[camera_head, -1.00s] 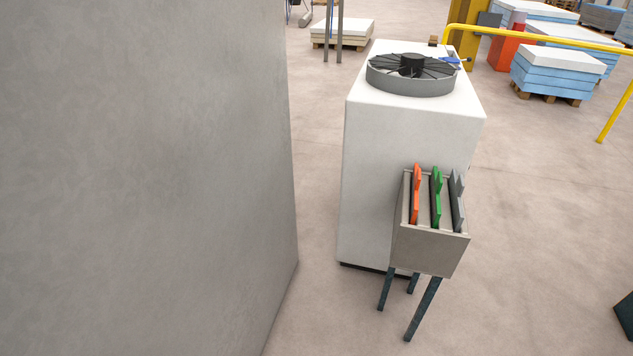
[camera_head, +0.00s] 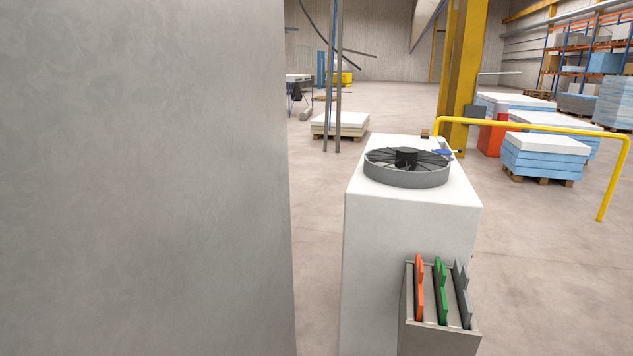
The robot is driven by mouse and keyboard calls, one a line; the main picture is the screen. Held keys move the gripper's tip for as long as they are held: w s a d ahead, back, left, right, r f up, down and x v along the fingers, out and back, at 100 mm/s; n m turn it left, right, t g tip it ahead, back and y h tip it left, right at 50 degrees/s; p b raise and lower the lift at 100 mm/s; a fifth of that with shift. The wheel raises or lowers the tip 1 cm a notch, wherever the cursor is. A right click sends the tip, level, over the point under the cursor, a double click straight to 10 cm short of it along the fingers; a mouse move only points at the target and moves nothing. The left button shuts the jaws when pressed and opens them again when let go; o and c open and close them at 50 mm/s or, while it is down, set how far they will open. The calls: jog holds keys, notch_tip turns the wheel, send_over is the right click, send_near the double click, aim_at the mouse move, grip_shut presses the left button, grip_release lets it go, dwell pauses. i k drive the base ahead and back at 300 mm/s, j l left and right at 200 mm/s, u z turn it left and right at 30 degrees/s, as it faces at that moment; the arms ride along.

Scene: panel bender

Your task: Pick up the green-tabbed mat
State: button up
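The green-tabbed mat (camera_head: 441,291) stands upright in a grey bin (camera_head: 436,342) at the lower right of the picture. Its green tab shows above the bin's rim; the rest is hidden inside. An orange-tabbed mat (camera_head: 419,287) stands to its left and a grey-tabbed mat (camera_head: 462,295) to its right, both in the same bin. The bin is against the front of a white cabinet, and its lower part is cut off by the picture's bottom edge. My gripper is not in view.
The white cabinet (camera_head: 385,240) has a round black fan (camera_head: 407,167) on top. A large grey wall-like panel (camera_head: 140,180) fills the left side. A yellow rail (camera_head: 540,127) and pallets of blue-white sheets (camera_head: 545,160) stand behind at right. Floor right of the cabinet is open.

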aim_at(439, 273)
jog(key=i+j+z, duration=0.2)
jog(key=i, duration=0.3)
jog(key=i+z, duration=0.15)
jog(key=i, duration=0.4)
jog(key=i+j+z, duration=0.2)
jog(key=i, duration=0.25)
jog(key=i+j, duration=0.05)
jog(key=j, duration=0.05)
